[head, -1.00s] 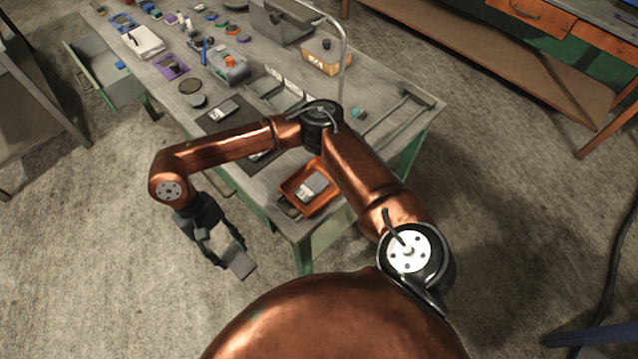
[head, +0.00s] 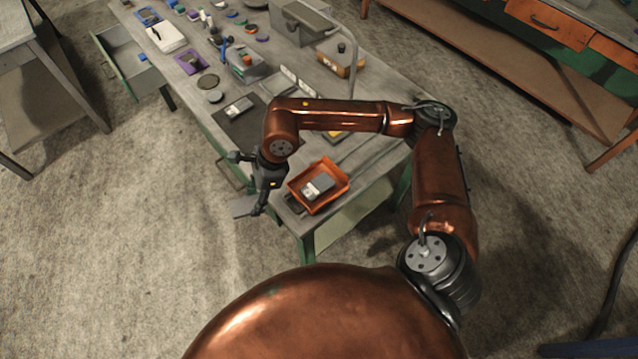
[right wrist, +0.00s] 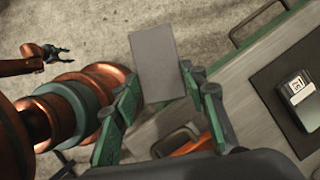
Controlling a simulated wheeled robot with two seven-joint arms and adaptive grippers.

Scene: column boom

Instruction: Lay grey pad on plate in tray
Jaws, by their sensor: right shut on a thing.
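My right gripper (head: 256,200) is shut on the grey pad (head: 243,207), off the bench's near left edge and left of the tray. In the right wrist view the flat, rectangular pad (right wrist: 157,65) stands out between the fingertips (right wrist: 165,95). The orange tray (head: 338,198) sits at the bench's near corner. A grey plate with a pale label (head: 318,187) lies in it; no pad lies on it. In the right wrist view part of the orange tray (right wrist: 190,145) shows behind the fingers. My left gripper (right wrist: 60,53) shows small in that view, fingers apart and empty.
A dark mat (head: 247,130) with a labelled grey block (head: 238,106) lies behind the gripper on the bench (head: 185,85). A bent metal pipe (head: 352,65) rises behind my arm. An open drawer (head: 128,62) juts out at left. Floor beside the bench is clear.

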